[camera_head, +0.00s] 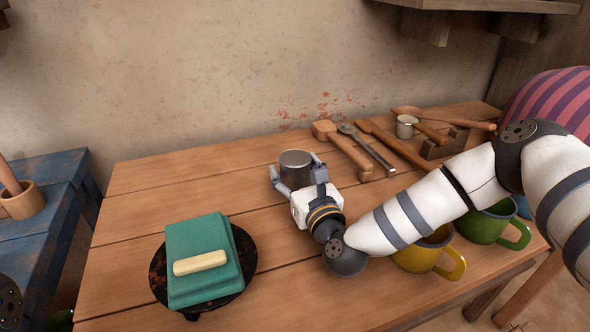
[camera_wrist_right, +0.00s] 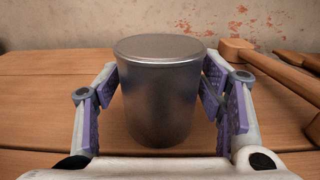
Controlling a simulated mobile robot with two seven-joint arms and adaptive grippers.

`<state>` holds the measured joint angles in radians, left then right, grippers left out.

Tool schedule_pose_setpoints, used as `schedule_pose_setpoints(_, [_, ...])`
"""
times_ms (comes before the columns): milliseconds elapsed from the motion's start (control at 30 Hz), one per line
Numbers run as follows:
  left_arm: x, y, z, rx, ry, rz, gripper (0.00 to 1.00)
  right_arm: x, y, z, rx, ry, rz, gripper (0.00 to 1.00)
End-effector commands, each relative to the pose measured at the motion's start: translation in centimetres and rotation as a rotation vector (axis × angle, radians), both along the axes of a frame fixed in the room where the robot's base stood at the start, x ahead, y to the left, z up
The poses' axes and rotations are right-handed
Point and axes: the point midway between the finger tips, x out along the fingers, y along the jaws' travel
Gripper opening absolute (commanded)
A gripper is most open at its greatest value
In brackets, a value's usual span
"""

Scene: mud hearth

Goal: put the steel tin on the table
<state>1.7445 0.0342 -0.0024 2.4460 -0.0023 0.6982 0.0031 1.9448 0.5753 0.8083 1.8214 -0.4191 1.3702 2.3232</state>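The steel tin (camera_head: 295,162) is a plain grey lidded cylinder, upright on the wooden table (camera_head: 135,210) towards the back middle. It also fills the middle of the right wrist view (camera_wrist_right: 160,95). My right gripper (camera_head: 297,176) is at the tin from the front, with one finger on each side of it. The fingers are open, and narrow gaps show between them and the tin in the right wrist view (camera_wrist_right: 160,85). The lower part of the tin is partly hidden by the gripper in the head view. My left gripper is not in view.
A green block with a cream bar (camera_head: 203,262) lies on a dark round stand at front left. Wooden tools (camera_head: 345,150) and a small metal cup (camera_head: 405,126) are at back right. Yellow (camera_head: 420,256) and green (camera_head: 484,228) mugs stand by my right arm. The back left is clear.

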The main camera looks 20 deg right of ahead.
Motion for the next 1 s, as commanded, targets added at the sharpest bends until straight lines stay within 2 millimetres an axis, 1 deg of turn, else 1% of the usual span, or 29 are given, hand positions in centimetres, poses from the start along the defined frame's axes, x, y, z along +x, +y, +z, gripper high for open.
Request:
schedule_pose_setpoints(267, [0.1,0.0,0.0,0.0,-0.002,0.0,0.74,0.0,0.0,0.1,0.0,0.0,0.0,0.7])
schedule_pose_setpoints(367, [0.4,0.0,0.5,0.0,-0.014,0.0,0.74,0.0,0.0,0.9,-0.001,-0.005,0.0,0.7])
schedule_pose_setpoints(400, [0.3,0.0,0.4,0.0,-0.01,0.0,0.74,-0.5,0.0,0.5,0.0,0.0,0.001,0.7])
schedule_pose_setpoints(467, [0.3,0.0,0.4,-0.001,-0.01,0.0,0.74,-1.5,-0.1,0.4,0.0,0.002,0.001,0.7])
schedule_pose_setpoints(800, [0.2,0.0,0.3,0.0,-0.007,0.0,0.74,-8.5,-0.3,0.2,0.001,0.004,0.001,0.7])
schedule_pose_setpoints(900, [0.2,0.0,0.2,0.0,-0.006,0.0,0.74,-10.2,-0.4,0.3,0.001,0.003,0.0,0.7])
schedule_pose_setpoints(1000, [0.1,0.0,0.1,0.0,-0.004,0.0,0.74,-11.3,-0.4,0.3,0.001,0.002,0.001,0.7])
